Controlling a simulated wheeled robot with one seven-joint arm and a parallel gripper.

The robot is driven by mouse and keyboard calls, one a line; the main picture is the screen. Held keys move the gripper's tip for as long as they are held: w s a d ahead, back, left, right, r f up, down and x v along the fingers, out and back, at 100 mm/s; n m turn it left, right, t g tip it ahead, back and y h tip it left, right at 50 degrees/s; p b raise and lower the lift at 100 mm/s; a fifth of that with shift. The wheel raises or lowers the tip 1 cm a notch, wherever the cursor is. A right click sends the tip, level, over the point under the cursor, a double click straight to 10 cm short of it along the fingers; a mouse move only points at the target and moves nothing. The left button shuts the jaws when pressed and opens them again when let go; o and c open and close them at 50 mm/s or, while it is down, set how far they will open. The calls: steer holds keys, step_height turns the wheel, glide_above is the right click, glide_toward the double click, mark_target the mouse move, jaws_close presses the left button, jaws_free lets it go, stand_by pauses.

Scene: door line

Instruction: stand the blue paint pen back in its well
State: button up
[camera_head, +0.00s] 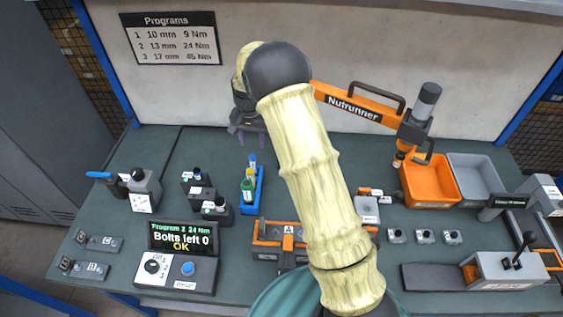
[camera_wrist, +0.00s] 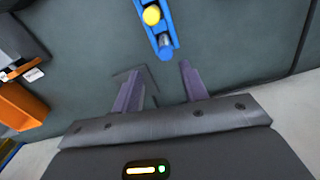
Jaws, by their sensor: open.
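A narrow blue pen rack (camera_head: 257,203) stands on the bench left of my arm. A green pen (camera_head: 247,190) and a yellow pen (camera_head: 249,173) stand in it. A blue upright shape (camera_head: 253,159) at its far end looks like the blue paint pen; its seating is unclear. In the wrist view the rack (camera_wrist: 148,32) shows the yellow pen's round top (camera_wrist: 152,15) and a grey-blue cylinder (camera_wrist: 165,42) at the near end. My gripper (camera_head: 250,140) is above the bench just beyond the rack. Its purple fingers (camera_wrist: 160,75) are apart with nothing between them.
Dark bottles (camera_head: 200,188) stand close left of the rack. An orange fixture (camera_head: 270,235) is in front. The orange nutrunner arm (camera_head: 360,103) and orange bin (camera_head: 430,183) are right. A blue-handled tool (camera_head: 100,175) is far left. Bench beyond the rack is clear.

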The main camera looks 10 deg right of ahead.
steer(key=s+d+r+n, duration=0.1)
steer(key=s+d+r, duration=0.2)
steer(key=s, duration=0.6)
steer(key=s+d+r+n+t, duration=0.1)
steer(key=s+d+r+n, duration=0.1)
steer(key=s, duration=0.7)
steer(key=s+d+r+n+t, duration=0.1)
steer(key=s+d+r+n, duration=0.1)
steer(key=s, duration=0.7)
step_height(320, 180, up, 3)
steer(key=shift+s+d+f, duration=0.15)
steer(key=shift+s+d, duration=0.15)
steer(key=shift+d, duration=0.6)
